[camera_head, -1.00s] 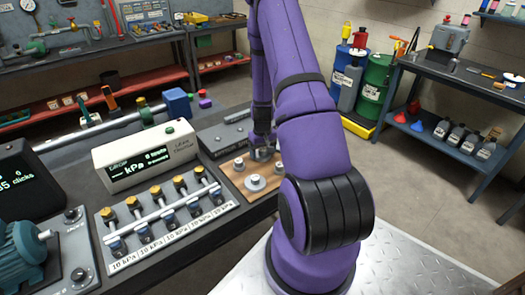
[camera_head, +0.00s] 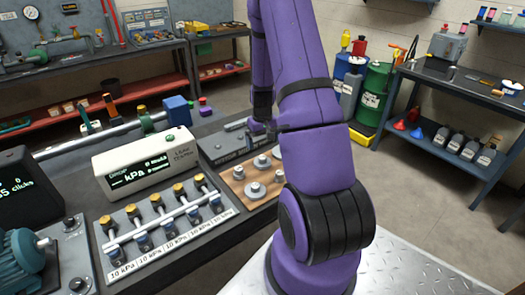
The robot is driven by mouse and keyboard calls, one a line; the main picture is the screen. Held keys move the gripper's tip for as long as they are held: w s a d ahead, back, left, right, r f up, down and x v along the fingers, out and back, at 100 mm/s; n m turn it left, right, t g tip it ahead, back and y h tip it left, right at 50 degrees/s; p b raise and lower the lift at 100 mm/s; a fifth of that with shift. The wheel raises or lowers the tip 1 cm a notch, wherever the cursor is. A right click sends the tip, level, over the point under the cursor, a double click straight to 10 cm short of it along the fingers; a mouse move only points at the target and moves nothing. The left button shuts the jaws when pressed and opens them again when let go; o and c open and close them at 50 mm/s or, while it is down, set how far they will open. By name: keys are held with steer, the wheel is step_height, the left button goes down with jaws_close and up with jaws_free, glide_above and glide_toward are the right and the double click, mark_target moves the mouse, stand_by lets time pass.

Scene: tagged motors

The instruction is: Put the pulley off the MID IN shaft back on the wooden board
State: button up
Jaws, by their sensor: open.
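The wooden board (camera_head: 237,186) lies on the dark bench left of my arm. Several grey metal pulleys rest on it: one at the back (camera_head: 262,162), one at the left (camera_head: 238,173), a larger one at the front (camera_head: 254,190), and one at the right beside my arm. The grey shaft plate (camera_head: 222,143) is just behind the board; its lettering is too small to read surely, and my arm hides part of it. My gripper (camera_head: 260,130) is open above the plate's near edge, behind and above the back pulley, apart from it. Its fingers are small and partly hidden.
A white display box (camera_head: 145,160) and a panel of yellow-topped valves (camera_head: 160,220) stand left of the board. A teal motor (camera_head: 30,255) is at the far left. A shelf bench (camera_head: 465,100) stands at the right, with clear floor before it.

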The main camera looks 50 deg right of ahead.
steer(key=s+a+r+n+t, duration=0.1)
steer(key=a+r, duration=0.8)
steer(key=r, duration=0.4)
steer(key=a+r+n+t, duration=0.1)
steer(key=a+r+t, duration=0.1)
steer(key=a+r, duration=0.85)
steer(key=s+a+r+n+t, duration=0.1)
steer(key=s+a+r, duration=0.4)
steer(key=s, duration=0.3)
steer(key=s+a+r+n+t, duration=0.1)
steer(key=s+a+r+n, duration=0.1)
steer(key=s+a+r, duration=0.4)
steer(key=s+r, duration=0.2)
steer(key=s, duration=0.1)
steer(key=shift+s+a, duration=0.2)
steer(key=shift+s, duration=0.1)
